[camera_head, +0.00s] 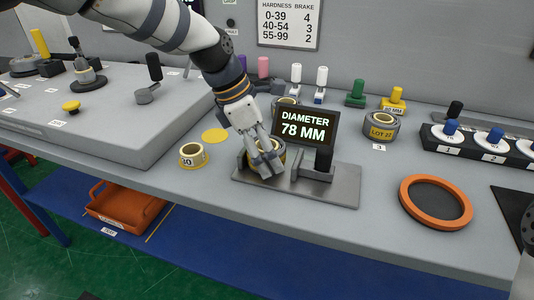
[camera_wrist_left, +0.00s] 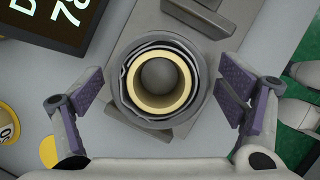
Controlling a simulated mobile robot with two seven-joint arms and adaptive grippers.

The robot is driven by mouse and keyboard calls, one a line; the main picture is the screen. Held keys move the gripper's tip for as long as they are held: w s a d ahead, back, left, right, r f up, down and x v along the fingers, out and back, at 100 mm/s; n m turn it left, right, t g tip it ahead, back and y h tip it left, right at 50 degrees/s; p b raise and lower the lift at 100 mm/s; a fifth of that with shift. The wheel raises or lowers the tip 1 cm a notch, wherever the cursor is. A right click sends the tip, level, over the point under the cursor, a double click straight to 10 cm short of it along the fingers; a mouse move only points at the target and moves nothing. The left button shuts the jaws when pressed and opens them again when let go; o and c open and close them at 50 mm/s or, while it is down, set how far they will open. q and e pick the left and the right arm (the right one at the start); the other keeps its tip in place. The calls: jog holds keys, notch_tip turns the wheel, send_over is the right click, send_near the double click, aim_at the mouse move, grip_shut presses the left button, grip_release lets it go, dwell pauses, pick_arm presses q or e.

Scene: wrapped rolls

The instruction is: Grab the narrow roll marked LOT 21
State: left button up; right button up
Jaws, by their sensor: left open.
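A dark-wrapped roll with a pale yellow core (camera_wrist_left: 187,80) stands on the metal plate of the diameter gauge (camera_head: 340,188). My left gripper (camera_head: 266,160) is above this roll, open, with its fingers on either side. In the left wrist view the fingers of the gripper (camera_wrist_left: 165,95) stand apart from the roll. Its label does not show, and in the head view the fingers hide much of it. Another grey roll (camera_head: 382,116) with a yellow label starting "LOT 2" stands back right; its last digit is too small to tell.
The display (camera_head: 306,124) reads DIAMETER 78 MM, close behind my left gripper. A small yellow roll marked 30 (camera_head: 193,155) sits left of the gauge. An orange ring (camera_head: 407,203) lies to the right. The front bench strip is clear.

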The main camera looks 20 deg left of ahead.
pick_arm(q)
jog(key=shift+r, duration=0.1)
jog(key=c, duration=1.5)
